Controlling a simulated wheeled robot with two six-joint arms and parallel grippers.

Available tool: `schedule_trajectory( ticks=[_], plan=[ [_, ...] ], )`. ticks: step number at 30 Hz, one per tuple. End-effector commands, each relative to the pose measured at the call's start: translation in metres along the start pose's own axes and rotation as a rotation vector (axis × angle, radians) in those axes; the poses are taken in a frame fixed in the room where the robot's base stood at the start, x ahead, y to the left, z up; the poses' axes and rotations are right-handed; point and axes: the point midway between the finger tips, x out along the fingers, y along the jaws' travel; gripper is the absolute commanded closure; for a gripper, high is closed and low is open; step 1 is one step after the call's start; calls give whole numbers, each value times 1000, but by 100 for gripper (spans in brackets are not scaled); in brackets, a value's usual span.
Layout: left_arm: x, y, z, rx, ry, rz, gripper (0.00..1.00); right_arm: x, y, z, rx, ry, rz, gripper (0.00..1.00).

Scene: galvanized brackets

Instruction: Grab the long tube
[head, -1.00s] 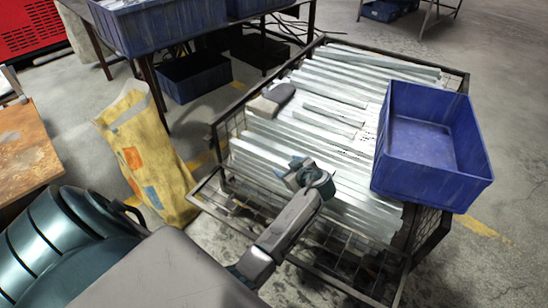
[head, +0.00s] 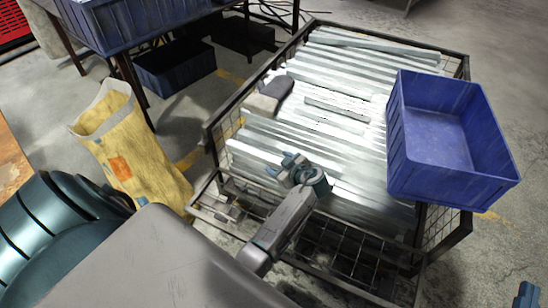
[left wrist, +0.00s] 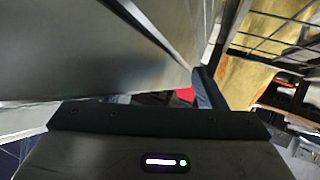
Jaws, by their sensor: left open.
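Several long galvanized metal pieces lie side by side in a wire-mesh cage (head: 208,137). One long, tube-like piece (head: 385,45) lies across the far end; I cannot tell for sure which piece is the long tube. A shorter piece (head: 336,109) lies on top in the middle. My left gripper (head: 278,164) is open and empty over the near left part of the metal; whether it touches is unclear. In the left wrist view, large metal surfaces (left wrist: 60,50) fill the left side, close to a finger. A blue-grey tip at the bottom right corner looks like my right gripper (head: 527,295), mostly cut off.
A blue bin (head: 440,185) sits on the cage's right side. A grey and dark object (head: 268,95) lies on the metal at the left. A yellow bag (head: 135,150) stands left of the cage. Blue crates (head: 180,68) are at and under the table behind.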

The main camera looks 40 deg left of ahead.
Motion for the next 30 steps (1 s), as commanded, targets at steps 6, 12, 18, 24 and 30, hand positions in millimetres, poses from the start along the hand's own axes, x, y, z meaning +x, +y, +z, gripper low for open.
schedule_trajectory(
  ticks=[6, 12, 18, 24, 30],
  plan=[
    [0, 0, 0, 0, -1, 0, 48, 0, 0, 0, -1, 0, -1, 100],
    [0, 0, 0, 1, -1, 0, 87, 0, 0, 0, -1, 0, 0, 100],
    [1, -1, 1, 4, -2, -1, 100, 0, 0, 0, -1, 0, 0, 100],
    [1, -1, 1, 5, -1, -1, 100, 0, 0, 0, -1, 0, 0, 100],
    [0, -2, 2, 6, -3, -3, 100, 0, 0, 0, 0, -1, 0, 100]
  ],
)
